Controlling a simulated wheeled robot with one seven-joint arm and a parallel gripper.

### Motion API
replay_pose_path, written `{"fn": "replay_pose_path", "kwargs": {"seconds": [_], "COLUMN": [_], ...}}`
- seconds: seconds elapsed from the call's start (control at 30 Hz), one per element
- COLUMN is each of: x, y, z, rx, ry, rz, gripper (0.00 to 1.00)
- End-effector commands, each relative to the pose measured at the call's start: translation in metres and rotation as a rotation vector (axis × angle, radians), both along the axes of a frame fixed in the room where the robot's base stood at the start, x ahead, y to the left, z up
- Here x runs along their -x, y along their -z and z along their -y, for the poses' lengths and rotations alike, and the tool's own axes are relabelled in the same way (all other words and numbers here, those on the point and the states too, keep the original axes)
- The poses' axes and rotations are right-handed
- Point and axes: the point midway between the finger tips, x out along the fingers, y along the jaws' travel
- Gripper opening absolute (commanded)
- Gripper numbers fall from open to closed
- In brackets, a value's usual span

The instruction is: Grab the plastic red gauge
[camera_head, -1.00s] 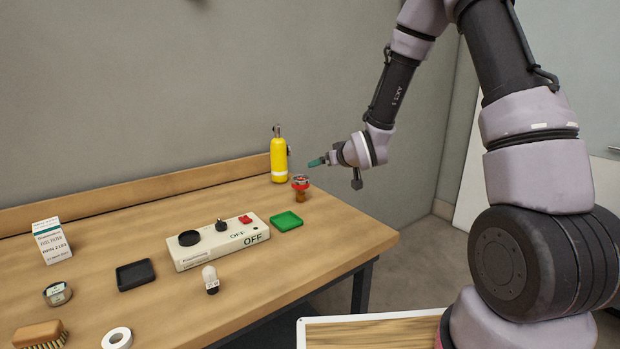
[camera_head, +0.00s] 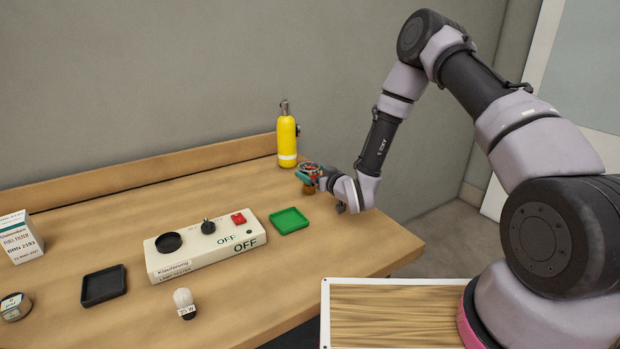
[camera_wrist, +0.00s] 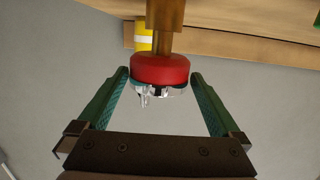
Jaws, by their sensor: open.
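The red gauge (camera_head: 309,169) sits on a brown stand (camera_head: 308,189) at the far right of the table, in front of the yellow bottle. In the wrist view the red gauge (camera_wrist: 160,70) shows its round red side and a clear face, with the brown stand (camera_wrist: 165,25) beyond it. My gripper (camera_head: 318,179) is right at the gauge. In the wrist view the two green fingers of my gripper (camera_wrist: 158,78) are open, one on each side of the gauge, with a gap on both sides. In the head view the gripper partly hides the gauge and stand.
A yellow bottle (camera_head: 287,138) stands just behind the gauge. A green tray (camera_head: 289,220) and a white switch box (camera_head: 205,248) lie to the left. A black tray (camera_head: 103,286), a small bulb (camera_head: 184,303) and a white carton (camera_head: 19,237) are farther left.

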Motion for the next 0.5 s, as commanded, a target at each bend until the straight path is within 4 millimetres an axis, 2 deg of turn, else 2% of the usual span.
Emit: {"fn": "replay_pose_path", "kwargs": {"seconds": [0.5], "x": [-0.048], "y": [0.006], "z": [-0.029], "rx": [0.0], "ry": [0.0], "rz": [0.0], "gripper": [1.0]}}
